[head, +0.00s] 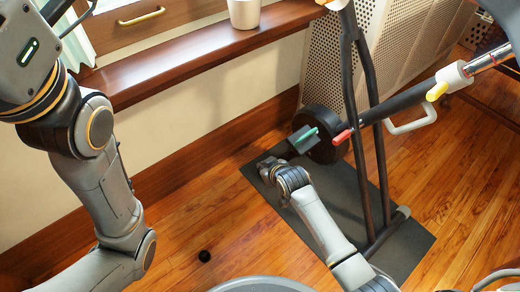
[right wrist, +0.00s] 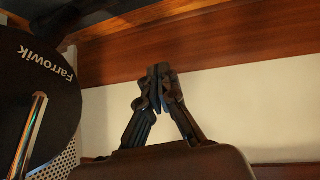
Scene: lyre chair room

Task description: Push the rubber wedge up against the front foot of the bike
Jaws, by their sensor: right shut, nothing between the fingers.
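My right gripper (head: 266,167) is low over the far left part of the dark mat, left of the bike's black disc (head: 325,148). In the right wrist view the gripper (right wrist: 160,75) is shut, with its fingertips together and nothing between them. A dark foot bar (head: 385,233) of the bike with a grey end cap lies on the mat at the lower right; I cannot tell whether it is the front foot. I cannot make out the rubber wedge for sure in either view. My left gripper is out of view.
The dark mat (head: 415,245) lies under the bike. A small round black object (head: 204,256) is on the wooden floor left of it. A wall, baseboard and wooden sill (head: 190,52) with a pale cup (head: 244,13) bound the back. A perforated panel (head: 400,60) stands behind the bike.

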